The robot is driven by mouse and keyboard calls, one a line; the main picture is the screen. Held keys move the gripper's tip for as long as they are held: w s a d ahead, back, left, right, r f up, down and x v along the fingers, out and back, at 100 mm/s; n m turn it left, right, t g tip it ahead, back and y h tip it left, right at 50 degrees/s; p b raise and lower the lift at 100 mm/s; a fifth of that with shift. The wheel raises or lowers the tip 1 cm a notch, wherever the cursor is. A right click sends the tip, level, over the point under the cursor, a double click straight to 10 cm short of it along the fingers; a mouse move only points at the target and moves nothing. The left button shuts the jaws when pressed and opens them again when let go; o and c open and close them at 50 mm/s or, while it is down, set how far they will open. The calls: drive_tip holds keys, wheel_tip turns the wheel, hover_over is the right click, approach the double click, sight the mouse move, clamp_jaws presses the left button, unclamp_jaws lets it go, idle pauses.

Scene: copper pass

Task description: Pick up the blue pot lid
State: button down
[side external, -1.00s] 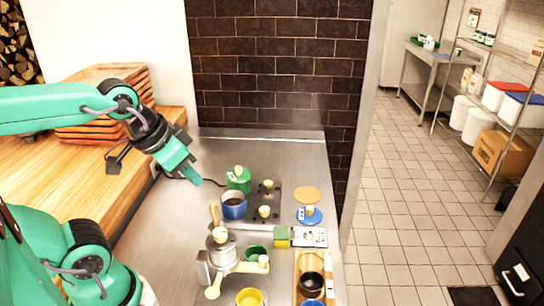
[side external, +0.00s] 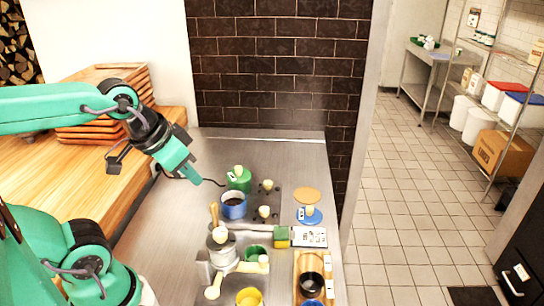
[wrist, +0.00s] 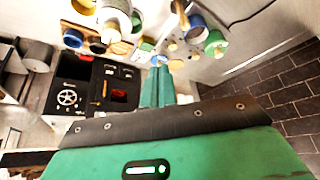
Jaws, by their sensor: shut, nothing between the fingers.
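The blue pot lid (side external: 315,217) lies flat on the steel counter in the side external view. It has a cream knob and a small white label. It lies right of the blue pot (side external: 234,211) and in front of a round tan disc (side external: 306,195). My gripper (side external: 197,181) is shut and empty in the air, on the left side of the counter and well left of the lid. My shut green fingers also show in the wrist view (wrist: 158,88).
A green pot (side external: 239,182) stands behind the blue pot. A yellow and green sponge (side external: 282,237) and a white card (side external: 310,237) lie near the lid. A wooden tray (side external: 301,265) and a yellow pot (side external: 249,298) are in front. The counter's back part is clear.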

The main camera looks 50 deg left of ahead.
idle(0.3)
drive_tip(key=c, duration=1.2)
unclamp_jaws()
